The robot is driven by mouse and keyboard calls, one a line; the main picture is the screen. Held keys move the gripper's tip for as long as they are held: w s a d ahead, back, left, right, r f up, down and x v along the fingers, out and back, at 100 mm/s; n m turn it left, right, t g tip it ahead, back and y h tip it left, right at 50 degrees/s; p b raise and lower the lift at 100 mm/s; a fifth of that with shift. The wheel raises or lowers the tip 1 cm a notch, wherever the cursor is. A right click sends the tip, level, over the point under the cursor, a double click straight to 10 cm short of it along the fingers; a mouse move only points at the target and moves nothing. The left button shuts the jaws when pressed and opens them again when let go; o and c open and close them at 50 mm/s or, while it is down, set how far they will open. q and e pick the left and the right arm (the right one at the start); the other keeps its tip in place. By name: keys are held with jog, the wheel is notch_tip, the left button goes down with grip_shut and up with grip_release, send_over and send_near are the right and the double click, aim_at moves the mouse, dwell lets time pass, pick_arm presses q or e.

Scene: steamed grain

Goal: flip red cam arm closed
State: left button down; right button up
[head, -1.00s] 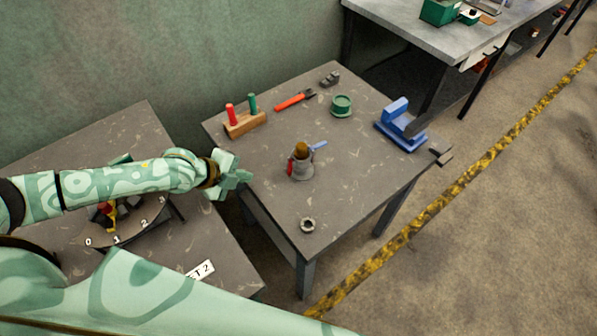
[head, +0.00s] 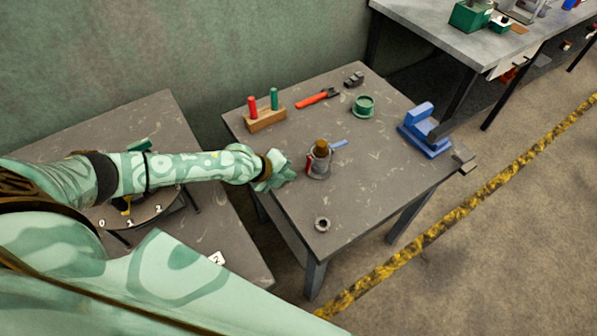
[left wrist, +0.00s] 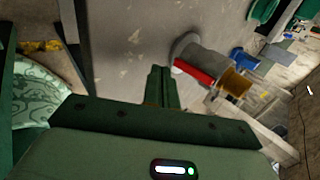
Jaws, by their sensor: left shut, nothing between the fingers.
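A grey cylindrical fitting (head: 319,168) with a brass-coloured plug (head: 321,148) in its top stands upright on the small table. Its red cam arm (head: 308,163) hangs down along the left side. A blue cam arm (head: 338,144) sticks out to the right. In the left wrist view the red arm (left wrist: 194,71) lies along the grey body (left wrist: 200,47), just right of my fingers. My left gripper (head: 284,171) is shut and empty, left of the fitting and a short gap from it; its fingers show in the left wrist view (left wrist: 158,85). My right gripper is not in view.
The small table (head: 380,190) also holds a wooden block (head: 265,120) with red and green pegs, a red-handled tool (head: 317,98), a green round part (head: 363,105), a blue vise (head: 425,130) and a grey ring (head: 322,225). The table front is mostly clear.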

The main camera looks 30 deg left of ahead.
aim_at(307, 172)
pick_arm(q)
jog(key=shift+w+d+f, duration=0.1)
jog(key=shift+w+d, duration=0.35)
jog(key=shift+w, duration=0.3)
jog(key=shift+w+d+f, duration=0.1)
jog(key=shift+w+d, duration=0.3)
jog(key=shift+w, duration=0.35)
jog(key=b, duration=0.2)
jog(key=f+t+b, duration=0.1)
jog(key=shift+w+d+f+h+b, duration=0.15)
jog(key=shift+w+d+h+b, duration=0.15)
jog(key=shift+w+b, duration=0.1)
jog(key=shift+d+t+b, duration=0.3)
jog(key=shift+t, duration=0.1)
jog(key=shift+d+r, duration=0.2)
jog(key=shift+r, duration=0.3)
